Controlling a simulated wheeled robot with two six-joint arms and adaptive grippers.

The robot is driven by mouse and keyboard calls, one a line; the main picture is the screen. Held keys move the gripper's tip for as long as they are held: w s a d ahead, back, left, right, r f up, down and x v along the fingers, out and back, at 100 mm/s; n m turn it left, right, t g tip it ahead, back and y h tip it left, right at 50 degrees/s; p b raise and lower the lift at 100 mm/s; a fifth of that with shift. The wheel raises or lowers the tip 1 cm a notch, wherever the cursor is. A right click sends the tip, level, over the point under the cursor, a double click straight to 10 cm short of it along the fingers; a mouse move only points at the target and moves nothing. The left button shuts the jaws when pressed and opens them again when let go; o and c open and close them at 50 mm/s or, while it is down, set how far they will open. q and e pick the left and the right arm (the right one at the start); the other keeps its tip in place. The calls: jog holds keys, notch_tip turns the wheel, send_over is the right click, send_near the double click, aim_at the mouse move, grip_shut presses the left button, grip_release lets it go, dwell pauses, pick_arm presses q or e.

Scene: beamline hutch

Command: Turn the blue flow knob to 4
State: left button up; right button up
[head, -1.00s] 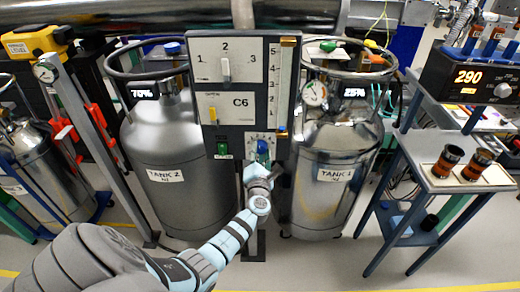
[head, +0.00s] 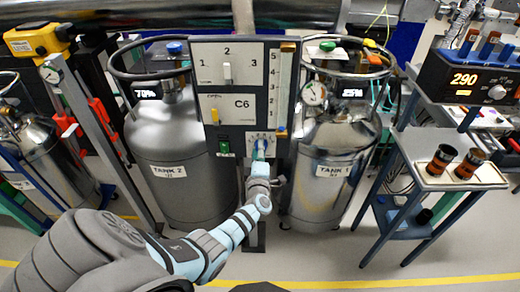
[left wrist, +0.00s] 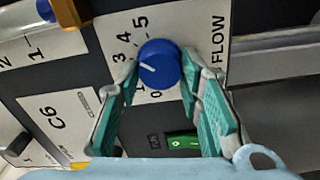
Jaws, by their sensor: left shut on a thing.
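The blue flow knob (left wrist: 160,63) is on a white plate marked FLOW, with numbers around it. The 2 seems hidden behind a finger. My left gripper (left wrist: 159,72) has its green-padded fingers on both sides of the knob and is shut on it.
The grey panel (head: 210,134) also has a 1-2-3 selector (head: 227,72), a C6 plate and a green switch (head: 224,147). Silver tanks (head: 175,165) (head: 330,145) stand on both sides. A blue cart (head: 440,185) with dark cups is at right.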

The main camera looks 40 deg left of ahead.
pick_arm(q)
jog(key=shift+m, duration=0.6)
jog(key=o, duration=1.2)
jog(key=shift+c, duration=0.2)
jog(key=v, duration=1.2)
jog(key=shift+w+d, duration=0.1)
